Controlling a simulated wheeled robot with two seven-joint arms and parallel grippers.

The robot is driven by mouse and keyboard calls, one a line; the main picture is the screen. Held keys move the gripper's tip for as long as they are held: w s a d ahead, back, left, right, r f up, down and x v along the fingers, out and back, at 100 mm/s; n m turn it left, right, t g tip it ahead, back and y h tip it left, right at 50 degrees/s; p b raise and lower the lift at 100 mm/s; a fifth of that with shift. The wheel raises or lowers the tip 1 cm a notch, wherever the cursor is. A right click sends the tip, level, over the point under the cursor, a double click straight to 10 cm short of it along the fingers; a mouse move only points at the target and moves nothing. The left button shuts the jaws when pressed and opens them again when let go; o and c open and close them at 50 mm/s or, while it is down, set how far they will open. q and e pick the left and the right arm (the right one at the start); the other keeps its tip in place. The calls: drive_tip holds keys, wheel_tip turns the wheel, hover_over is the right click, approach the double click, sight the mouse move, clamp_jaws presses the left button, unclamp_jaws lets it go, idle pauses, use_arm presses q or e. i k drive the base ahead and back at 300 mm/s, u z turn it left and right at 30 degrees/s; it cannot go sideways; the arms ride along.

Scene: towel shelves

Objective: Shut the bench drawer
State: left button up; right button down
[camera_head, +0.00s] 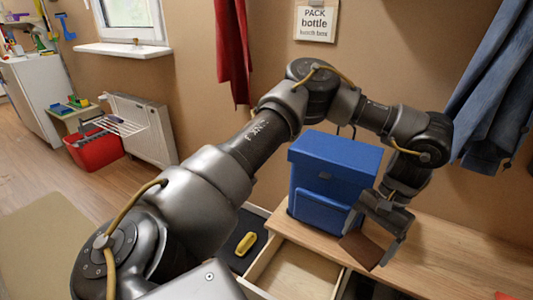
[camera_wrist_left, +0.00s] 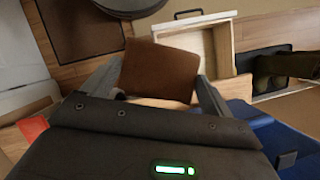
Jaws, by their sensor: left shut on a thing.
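The bench drawer (camera_head: 300,272) stands pulled out from under the wooden bench (camera_head: 440,250), and its bare inner floor shows. In the left wrist view the drawer (camera_wrist_left: 192,38) is at the top, beyond my fingers. My left gripper (camera_head: 380,238) is over the bench, right of the drawer. It is shut on a flat brown piece (camera_head: 358,249), which also shows between the fingers in the left wrist view (camera_wrist_left: 160,74). Part of the drawer's front is cut off by the head view's lower edge. My right gripper is not in view.
A blue lidded box (camera_head: 325,190) stands on the bench behind the drawer, close to my left arm. A yellow object (camera_head: 246,243) lies on a dark tray left of the drawer. Blue clothing (camera_head: 500,90) hangs at the right. Open floor lies at the left.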

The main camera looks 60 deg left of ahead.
sight(284, 269)
drive_tip(key=z, duration=0.75)
drive_tip(key=k, duration=1.25)
drive_tip(key=u, duration=1.6)
drive_tip(key=i, duration=0.5)
drive_tip(key=z, duration=0.05)
